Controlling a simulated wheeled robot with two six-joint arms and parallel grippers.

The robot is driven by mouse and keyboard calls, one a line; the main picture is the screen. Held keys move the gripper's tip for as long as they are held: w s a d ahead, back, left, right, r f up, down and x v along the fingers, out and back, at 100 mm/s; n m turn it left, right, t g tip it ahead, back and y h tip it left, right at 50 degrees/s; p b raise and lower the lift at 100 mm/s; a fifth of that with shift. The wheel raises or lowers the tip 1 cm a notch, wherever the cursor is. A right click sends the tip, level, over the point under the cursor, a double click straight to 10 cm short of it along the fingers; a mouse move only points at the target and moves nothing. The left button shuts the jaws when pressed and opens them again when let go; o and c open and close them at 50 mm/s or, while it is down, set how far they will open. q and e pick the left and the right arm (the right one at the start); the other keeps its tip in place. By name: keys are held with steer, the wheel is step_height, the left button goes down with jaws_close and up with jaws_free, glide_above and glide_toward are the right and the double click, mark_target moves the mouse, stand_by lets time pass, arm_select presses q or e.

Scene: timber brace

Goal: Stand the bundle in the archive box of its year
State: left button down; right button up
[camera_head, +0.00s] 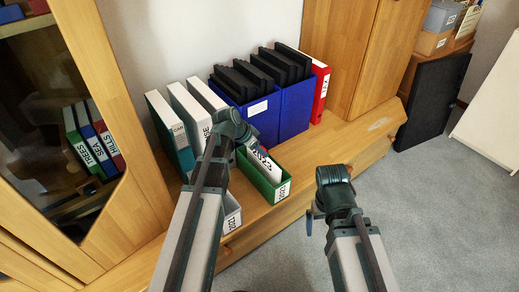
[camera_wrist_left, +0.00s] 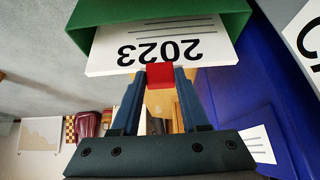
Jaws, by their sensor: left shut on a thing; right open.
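The bundle is a white block of paper marked 2023 (camera_wrist_left: 160,50) with a red tab. My left gripper (camera_wrist_left: 160,76) is shut on the red tab. In the head view the bundle (camera_head: 263,162) stands tilted in the mouth of the green archive box (camera_head: 270,187), its lower part hidden by the walls. The green box's front label is too small to read surely. A white-grey box (camera_head: 232,215) with a label stands to its left, partly behind my left arm. My right gripper (camera_head: 316,212) is open and empty, in front of the shelf and right of the boxes.
Blue boxes (camera_head: 295,115) with black folders, white binders (camera_head: 187,105) and a red binder (camera_head: 321,90) stand behind the green box. The wooden ledge (camera_head: 345,140) is bare to the right. A glass-fronted cabinet (camera_head: 60,130) is at left.

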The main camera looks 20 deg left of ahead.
arm_select(q)
steer(key=shift+f+b, duration=0.3)
steer(key=shift+f, duration=0.15)
steer(key=shift+c, duration=1.7)
jaws_free()
steer(key=shift+o, duration=0.3)
steer(key=shift+o, duration=1.4)
steer(key=shift+r, duration=0.15)
step_height(320, 180, up, 8)
steer(key=p, duration=0.8)
